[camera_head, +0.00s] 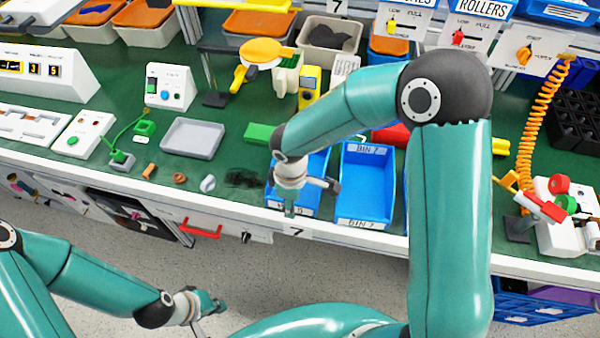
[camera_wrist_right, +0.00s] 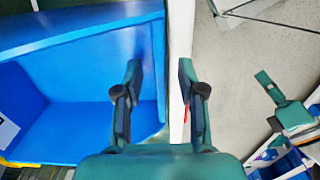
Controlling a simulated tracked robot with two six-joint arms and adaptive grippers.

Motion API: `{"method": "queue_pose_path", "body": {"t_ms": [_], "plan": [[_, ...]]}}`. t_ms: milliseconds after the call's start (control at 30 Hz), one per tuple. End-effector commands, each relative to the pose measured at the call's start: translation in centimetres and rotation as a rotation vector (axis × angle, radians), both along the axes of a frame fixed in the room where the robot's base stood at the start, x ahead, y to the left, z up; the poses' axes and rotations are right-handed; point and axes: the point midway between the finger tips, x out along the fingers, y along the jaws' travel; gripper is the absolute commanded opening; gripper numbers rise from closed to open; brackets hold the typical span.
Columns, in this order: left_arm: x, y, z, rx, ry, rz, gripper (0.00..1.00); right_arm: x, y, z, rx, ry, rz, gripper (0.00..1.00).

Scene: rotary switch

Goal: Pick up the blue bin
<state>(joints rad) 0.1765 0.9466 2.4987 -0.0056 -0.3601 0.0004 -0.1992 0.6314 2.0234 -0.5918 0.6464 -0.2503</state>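Two blue bins stand side by side at the bench's front edge. The left blue bin (camera_head: 314,168) is partly hidden by my right gripper (camera_head: 291,207); the right blue bin (camera_head: 367,182) carries labels reading "BIN 7" and looks empty. In the right wrist view, a blue bin (camera_wrist_right: 75,85) fills the left side. My right gripper (camera_wrist_right: 160,80) is open there, one finger over the bin's inner side and the other beyond its front wall; contact cannot be told. My left gripper (camera_head: 208,304) is low at the left, away from the bins, its finger gap unclear.
A grey tray (camera_head: 192,138), a green block (camera_head: 262,133) and small loose parts lie left of the bins. An orange coiled hose (camera_head: 535,125) and a white fixture (camera_head: 570,225) are at the right. The floor (camera_head: 260,270) before the bench is clear.

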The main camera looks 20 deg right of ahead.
Motion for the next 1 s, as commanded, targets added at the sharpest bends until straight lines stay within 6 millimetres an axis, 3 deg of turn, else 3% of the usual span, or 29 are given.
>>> {"method": "queue_pose_path", "body": {"t_ms": [200,467,1000], "plan": [[-0.01,-0.01,-0.01,0.0,0.0,0.0,0.0,0.0,-0.03,-0.12,-0.001,-0.001,-0.001,0.4],[-0.01,-0.01,-0.01,0.0,0.0,0.0,0.0,0.01,-0.02,-0.09,-0.001,-0.001,-0.001,0.0],[-0.01,0.0,0.01,0.0,0.0,0.0,0.0,0.1,0.02,0.33,0.0,-0.003,0.0,0.0]]}}
